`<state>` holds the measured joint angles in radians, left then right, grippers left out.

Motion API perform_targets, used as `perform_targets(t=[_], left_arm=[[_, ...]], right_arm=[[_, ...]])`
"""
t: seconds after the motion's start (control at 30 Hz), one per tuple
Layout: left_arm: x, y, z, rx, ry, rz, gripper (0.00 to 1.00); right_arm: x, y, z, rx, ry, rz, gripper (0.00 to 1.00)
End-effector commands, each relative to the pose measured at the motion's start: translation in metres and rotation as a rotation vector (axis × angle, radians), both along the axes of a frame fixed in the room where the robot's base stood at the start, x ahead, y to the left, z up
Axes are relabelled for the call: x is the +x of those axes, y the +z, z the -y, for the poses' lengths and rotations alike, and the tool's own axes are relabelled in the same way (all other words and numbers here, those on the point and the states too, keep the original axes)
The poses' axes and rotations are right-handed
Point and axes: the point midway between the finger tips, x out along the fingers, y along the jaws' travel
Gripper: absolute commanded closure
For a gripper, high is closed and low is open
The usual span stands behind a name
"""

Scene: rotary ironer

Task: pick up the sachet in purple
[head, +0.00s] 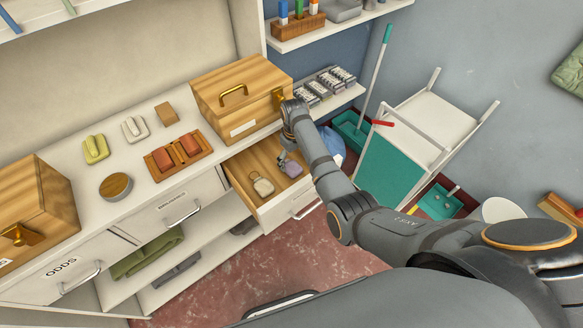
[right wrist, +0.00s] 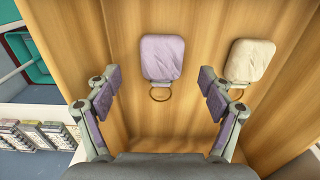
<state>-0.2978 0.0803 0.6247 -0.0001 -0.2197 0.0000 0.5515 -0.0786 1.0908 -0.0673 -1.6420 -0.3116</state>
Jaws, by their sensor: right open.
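The purple sachet (head: 291,169) lies in the open wooden drawer (head: 239,172), toward its right side. In the right wrist view the purple sachet (right wrist: 162,58) lies flat on the wood with a small ring at its near end. A cream sachet (head: 263,187) lies beside it in the drawer and also shows in the right wrist view (right wrist: 250,61). My right gripper (head: 286,156) is over the drawer, close to the purple sachet. In the right wrist view its fingers (right wrist: 160,88) are apart and empty, with the purple sachet ahead between them. My left gripper is not in view.
A wooden box with a brass handle (head: 238,95) stands on the counter behind the drawer. An orange tray (head: 197,145) and a round wooden-topped item (head: 116,186) are on the counter to the left. A shelf with small grey packs (head: 324,87) is behind my right arm.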

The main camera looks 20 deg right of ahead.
Motion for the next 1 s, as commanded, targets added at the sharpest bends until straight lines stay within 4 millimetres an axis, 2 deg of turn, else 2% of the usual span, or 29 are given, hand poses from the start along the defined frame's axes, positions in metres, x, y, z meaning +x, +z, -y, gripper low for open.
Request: perform_targets(t=[0.2, 0.5, 0.83, 1.0], left_arm=[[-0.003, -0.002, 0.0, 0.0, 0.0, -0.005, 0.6], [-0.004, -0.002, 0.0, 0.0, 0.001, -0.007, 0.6], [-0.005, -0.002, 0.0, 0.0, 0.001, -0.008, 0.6], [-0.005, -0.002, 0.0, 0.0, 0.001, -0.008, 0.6]], right_arm=[[-0.002, -0.037, -0.002, 0.0, 0.0, -0.004, 0.19], [-0.002, -0.043, -0.002, 0.001, 0.0, -0.001, 0.2], [-0.002, -0.043, -0.002, 0.001, 0.0, -0.001, 0.65], [-0.002, -0.043, -0.002, 0.001, 0.0, -0.001, 0.68]])
